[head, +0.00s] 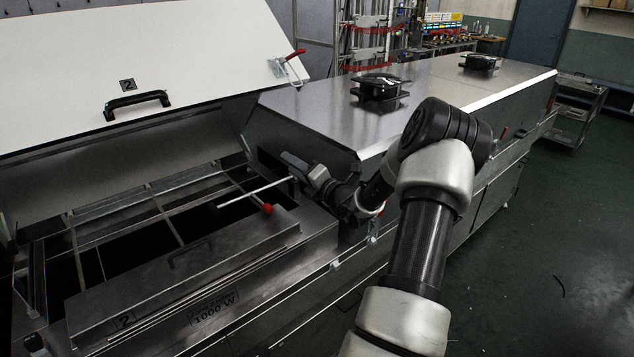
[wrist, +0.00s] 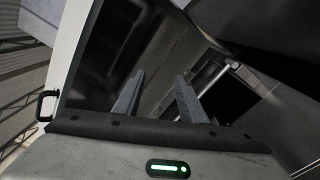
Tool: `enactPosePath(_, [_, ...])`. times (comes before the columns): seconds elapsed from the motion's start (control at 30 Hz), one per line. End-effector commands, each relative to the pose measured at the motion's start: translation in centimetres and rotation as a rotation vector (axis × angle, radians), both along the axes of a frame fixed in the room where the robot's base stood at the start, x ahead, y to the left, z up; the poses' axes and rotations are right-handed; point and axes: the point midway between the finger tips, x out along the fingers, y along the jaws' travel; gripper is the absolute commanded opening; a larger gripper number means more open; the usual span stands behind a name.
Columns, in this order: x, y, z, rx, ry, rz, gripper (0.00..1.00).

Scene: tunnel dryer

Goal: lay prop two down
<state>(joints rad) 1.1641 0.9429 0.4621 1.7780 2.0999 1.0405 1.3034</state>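The raised white lid marked 2 (head: 128,84) leans open over the dryer bay in the head view. A thin pale rod, which looks like prop two (head: 250,191), slopes low across the open bay, its right end close to my gripper (head: 292,168). A red knob (head: 267,208) sits near the bay's front edge; whether it belongs to the rod is unclear. In the wrist view my gripper's fingers (wrist: 161,75) stand apart with nothing seen between them. A pale rod (wrist: 212,76) shows just right of the right finger. What supports the lid is hidden.
A black handle (head: 137,103) and a red-handled clamp (head: 290,66) are on the lid. A raised metal cover (head: 185,262) lies along the bay's front. The closed dryer top (head: 320,107) carries black units (head: 380,87). Floor at the right is mostly clear.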

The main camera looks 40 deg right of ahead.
Motion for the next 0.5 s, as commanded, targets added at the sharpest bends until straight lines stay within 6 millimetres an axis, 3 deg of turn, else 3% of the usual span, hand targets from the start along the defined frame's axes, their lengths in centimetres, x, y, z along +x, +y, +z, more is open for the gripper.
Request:
enactPosePath(0.3, [-8.1,-0.4,-0.4,0.000,0.001,-0.005,0.38])
enactPosePath(0.5, [-12.0,-0.4,-0.4,0.000,0.000,-0.003,0.38])
